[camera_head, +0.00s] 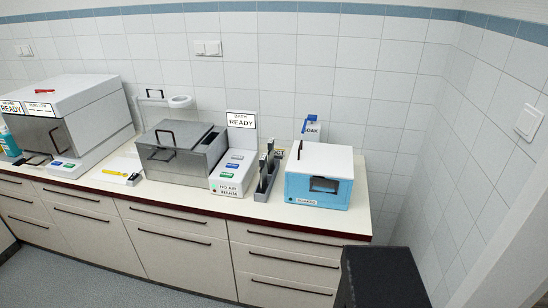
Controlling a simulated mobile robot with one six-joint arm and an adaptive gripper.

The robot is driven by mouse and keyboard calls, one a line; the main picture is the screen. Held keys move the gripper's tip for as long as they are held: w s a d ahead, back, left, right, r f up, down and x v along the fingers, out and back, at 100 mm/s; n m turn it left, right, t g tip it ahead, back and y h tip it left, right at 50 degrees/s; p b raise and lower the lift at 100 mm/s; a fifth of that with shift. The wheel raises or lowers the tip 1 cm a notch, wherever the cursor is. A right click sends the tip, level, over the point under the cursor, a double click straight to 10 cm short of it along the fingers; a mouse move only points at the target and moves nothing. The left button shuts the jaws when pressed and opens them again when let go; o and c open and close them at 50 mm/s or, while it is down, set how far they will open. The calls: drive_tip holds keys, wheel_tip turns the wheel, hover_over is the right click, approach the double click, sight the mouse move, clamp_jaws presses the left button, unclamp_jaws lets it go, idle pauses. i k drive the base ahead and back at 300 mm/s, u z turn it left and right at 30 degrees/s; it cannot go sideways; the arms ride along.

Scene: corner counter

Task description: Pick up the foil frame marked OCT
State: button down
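I cannot make out a foil frame or an OCT mark on anything in the head view. A narrow dark grey rack (266,178) stands on the counter between the bath unit and the blue-and-white box. A few thin upright pieces stick up from it; they are too small to identify or read. My gripper is not in view.
The counter (220,201) runs along a tiled wall. On it stand a large white oven-like unit (85,95), a grey lidded bath (180,152), a READY sign panel (241,135) and a blue-and-white box (320,178). A yellow-handled tool (133,178) lies on a white sheet.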

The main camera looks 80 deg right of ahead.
sight(264, 185)
drive_tip(key=i, duration=1.85)
drive_tip(key=u, duration=1.05)
drive_tip(key=k, duration=0.1)
drive_tip(key=z, duration=3.55)
